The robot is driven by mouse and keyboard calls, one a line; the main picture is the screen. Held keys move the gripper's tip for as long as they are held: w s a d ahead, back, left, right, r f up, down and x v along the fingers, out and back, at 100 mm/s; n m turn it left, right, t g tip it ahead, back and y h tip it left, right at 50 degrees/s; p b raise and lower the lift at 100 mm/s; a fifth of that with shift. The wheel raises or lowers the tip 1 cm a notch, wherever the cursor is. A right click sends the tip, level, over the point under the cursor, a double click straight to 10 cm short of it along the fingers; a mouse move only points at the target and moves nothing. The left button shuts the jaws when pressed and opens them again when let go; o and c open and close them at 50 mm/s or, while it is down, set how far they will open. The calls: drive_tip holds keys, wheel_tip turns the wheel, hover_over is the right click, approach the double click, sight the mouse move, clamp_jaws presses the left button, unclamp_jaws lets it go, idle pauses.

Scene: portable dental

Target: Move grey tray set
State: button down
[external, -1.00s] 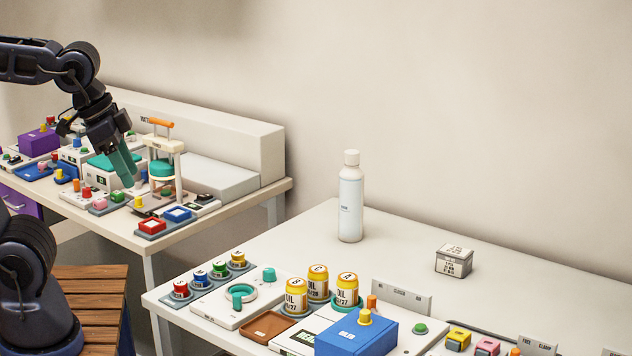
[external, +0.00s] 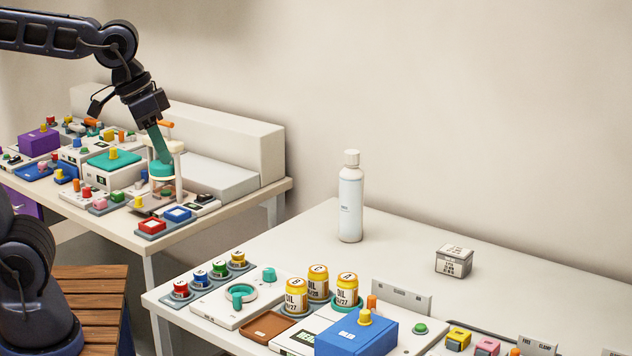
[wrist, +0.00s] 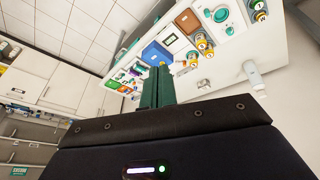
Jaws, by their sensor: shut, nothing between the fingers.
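My gripper (external: 164,158) is shut and empty, its teal fingers pointing down over the far bench, in front of or beside a cream press-like frame (external: 178,146) with an orange handle. I cannot tell whether it touches the frame. In the wrist view the closed fingers (wrist: 158,68) show at centre. A grey tray (external: 190,297) with several small colour-lidded pots sits at the left edge of the near table. Another grey tray (external: 152,236) on the far bench holds a red and a blue square piece. I cannot tell which one the task means.
The near table also holds yellow oil jars (external: 318,283), a brown tray (external: 268,327), a blue box (external: 357,336) and a white bottle (external: 350,205). The far bench is crowded. The near table's middle, around the bottle, is largely clear. A gap separates the two tables.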

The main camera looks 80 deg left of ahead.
drive_tip(key=w+a+r+n+h, duration=0.1)
drive_tip(key=w+a+n, duration=0.2)
drive_tip(key=w, duration=0.7)
drive_tip(key=w+a+r+n, duration=0.1)
drive_tip(key=w+a+n, duration=0.15)
drive_tip(key=w, duration=0.65)
drive_tip(key=w+a+f+n+h, duration=0.1)
drive_tip(key=w+a+f+n, duration=0.25)
drive_tip(key=w, duration=0.45)
drive_tip(key=w+a+f+n, duration=0.3)
drive_tip(key=w+a, duration=0.2)
drive_tip(key=w, duration=0.4)
drive_tip(key=n+h, duration=0.2)
drive_tip(key=n, duration=1)
approach(456, 251)
drive_tip(key=shift+t, duration=0.4)
drive_tip(key=s+a+f, duration=0.1)
drive_tip(key=s+a, duration=0.1)
drive_tip(key=s+a+f, duration=0.3)
drive_tip(key=shift+s+a+f, duration=0.2)
drive_tip(key=shift+s+a, duration=0.2)
drive_tip(key=w+d, duration=0.8)
drive_tip(key=shift+w+d+f, duration=0.1)
drive_tip(key=shift+w+d, duration=0.2)
drive_tip(key=shift+s+a+f, duration=0.1)
drive_tip(key=shift+f, duration=0.7)
